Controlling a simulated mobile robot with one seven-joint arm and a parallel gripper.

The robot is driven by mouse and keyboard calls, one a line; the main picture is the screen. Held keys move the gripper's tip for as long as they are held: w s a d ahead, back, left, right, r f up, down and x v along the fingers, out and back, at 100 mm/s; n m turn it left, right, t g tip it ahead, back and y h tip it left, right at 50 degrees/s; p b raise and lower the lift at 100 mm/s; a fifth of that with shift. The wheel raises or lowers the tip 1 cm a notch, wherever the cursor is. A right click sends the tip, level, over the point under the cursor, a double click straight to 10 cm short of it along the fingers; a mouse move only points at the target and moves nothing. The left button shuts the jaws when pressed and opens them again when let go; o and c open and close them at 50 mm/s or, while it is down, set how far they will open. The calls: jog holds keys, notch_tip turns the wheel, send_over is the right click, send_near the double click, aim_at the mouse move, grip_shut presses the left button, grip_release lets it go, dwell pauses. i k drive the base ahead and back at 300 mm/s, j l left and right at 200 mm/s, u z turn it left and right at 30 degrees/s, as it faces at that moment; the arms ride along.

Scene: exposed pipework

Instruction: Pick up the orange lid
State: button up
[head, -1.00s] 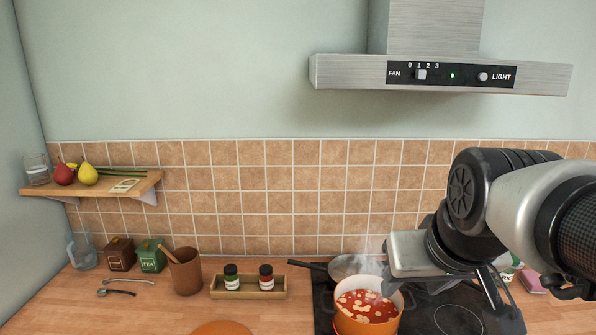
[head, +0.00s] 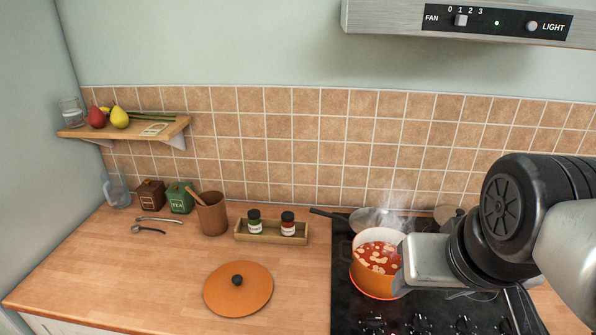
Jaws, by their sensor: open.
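The orange lid (head: 238,289) is a round disc with a black knob in its middle. It lies flat, knob up, on the wooden worktop, left of the hob. My gripper (head: 404,273) is at the right, over the hob and beside the orange pot, well to the right of the lid. Its fingers are mostly hidden by its own grey body, and I see nothing held in it. The orange pot (head: 373,284) stands uncovered on the hob, with steaming red soup in it.
The black hob (head: 345,316) has a dark pan (head: 340,221) behind the pot. A wooden tray (head: 272,238) with two jars stands behind the lid. A brown utensil pot (head: 212,216), tins and spoons are farther left. Worktop around the lid is clear.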

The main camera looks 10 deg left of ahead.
aim_at(237, 289)
jog(key=j, duration=1.9)
